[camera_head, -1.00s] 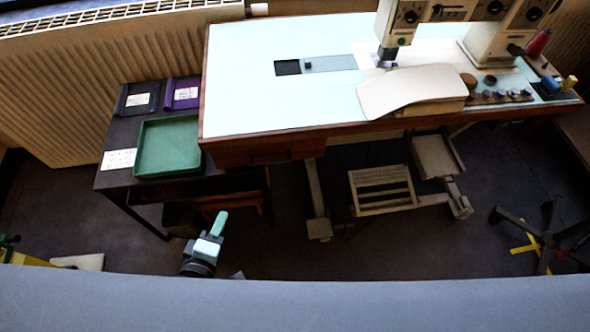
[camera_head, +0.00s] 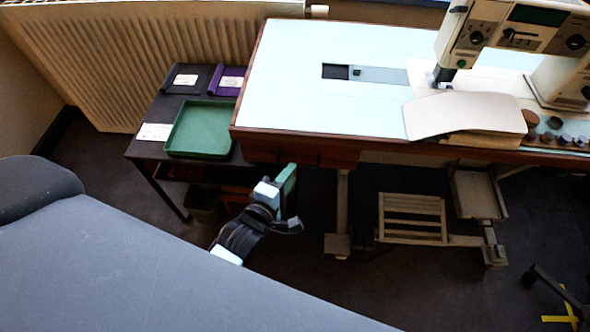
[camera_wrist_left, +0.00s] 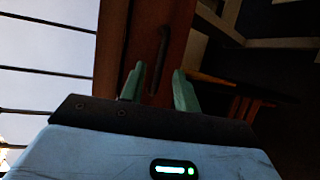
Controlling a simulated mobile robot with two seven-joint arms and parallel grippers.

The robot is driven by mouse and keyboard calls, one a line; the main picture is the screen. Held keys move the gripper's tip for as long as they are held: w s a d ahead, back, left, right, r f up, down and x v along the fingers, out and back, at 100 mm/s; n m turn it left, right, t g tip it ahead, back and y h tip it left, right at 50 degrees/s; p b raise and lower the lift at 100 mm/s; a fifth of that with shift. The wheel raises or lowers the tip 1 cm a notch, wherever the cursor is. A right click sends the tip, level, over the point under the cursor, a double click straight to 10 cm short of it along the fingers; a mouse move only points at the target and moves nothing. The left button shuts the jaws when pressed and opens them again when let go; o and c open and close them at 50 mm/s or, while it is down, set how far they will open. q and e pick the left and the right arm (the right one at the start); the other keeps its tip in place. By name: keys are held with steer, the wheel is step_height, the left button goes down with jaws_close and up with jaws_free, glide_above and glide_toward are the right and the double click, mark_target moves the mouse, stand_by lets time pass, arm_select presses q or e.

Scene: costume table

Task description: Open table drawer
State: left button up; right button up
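The sewing table (camera_head: 300,60) has a pale blue top and a brown wooden drawer (camera_head: 335,158) under its front left edge. The drawer looks shut. In the left wrist view the brown drawer front (camera_wrist_left: 122,45) fills the top middle, with a dark bar handle (camera_wrist_left: 161,50) on it. My left gripper (camera_head: 287,180) is just below and in front of the drawer. In the left wrist view its green fingers (camera_wrist_left: 157,82) are open and empty, with the handle ahead, in line with the gap. Contact with the handle cannot be told. My right gripper is out of view.
A dark side table (camera_head: 150,147) with a green tray (camera_head: 200,129) stands at the left, near a radiator (camera_head: 130,60). A sewing machine (camera_head: 510,40) stands on the table's right. A treadle (camera_head: 412,217) is below. Open floor lies in front.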

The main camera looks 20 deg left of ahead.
arm_select(q)
steer(key=shift+x, duration=1.6)
jaws_close()
